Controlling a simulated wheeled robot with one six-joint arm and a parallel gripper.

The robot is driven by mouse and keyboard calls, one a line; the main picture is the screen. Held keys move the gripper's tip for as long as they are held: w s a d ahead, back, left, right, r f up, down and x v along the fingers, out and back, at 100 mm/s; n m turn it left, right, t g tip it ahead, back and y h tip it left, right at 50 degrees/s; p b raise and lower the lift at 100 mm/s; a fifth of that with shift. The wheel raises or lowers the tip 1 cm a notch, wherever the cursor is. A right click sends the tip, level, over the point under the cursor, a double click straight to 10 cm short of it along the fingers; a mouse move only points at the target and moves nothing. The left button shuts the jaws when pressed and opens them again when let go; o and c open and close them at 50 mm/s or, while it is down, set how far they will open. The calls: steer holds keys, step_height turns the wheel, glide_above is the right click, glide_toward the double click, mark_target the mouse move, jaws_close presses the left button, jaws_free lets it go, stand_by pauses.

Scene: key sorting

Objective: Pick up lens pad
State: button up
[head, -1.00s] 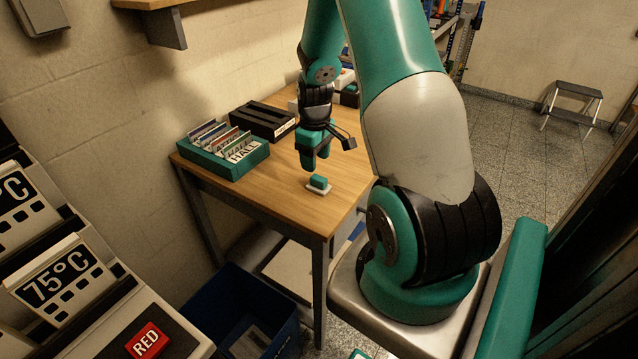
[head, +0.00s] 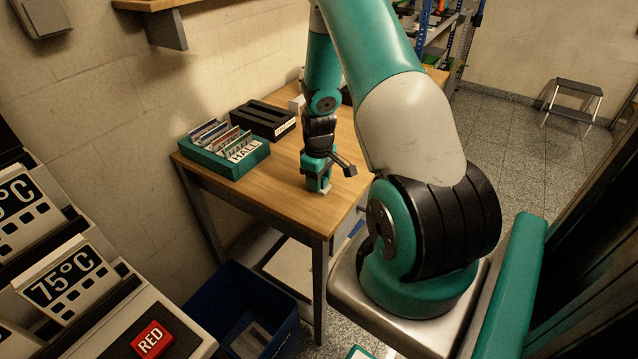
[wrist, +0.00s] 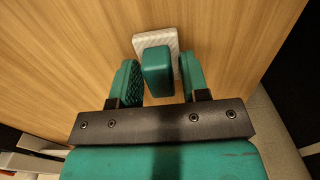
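The lens pad (wrist: 156,68), a small teal block on a white textured base (wrist: 143,42), sits on the wooden table. In the wrist view, my gripper (wrist: 158,62) has its two teal fingers on either side of the teal block. The fingers are open, with narrow gaps showing between them and the block. In the head view, my gripper (head: 318,186) points down at the table and hides nearly all of the pad.
A green tray (head: 222,170) of upright labelled cards stands at the table's left edge, with a black divided box (head: 263,124) behind it. The wood around the pad is clear. A blue bin (head: 245,292) stands below the table's front left.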

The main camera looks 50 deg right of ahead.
jaws_close()
step_height(320, 180, up, 20)
steer(key=b, duration=0.1)
steer(key=shift+c, duration=0.5)
jaws_free()
steer(key=c, duration=0.3)
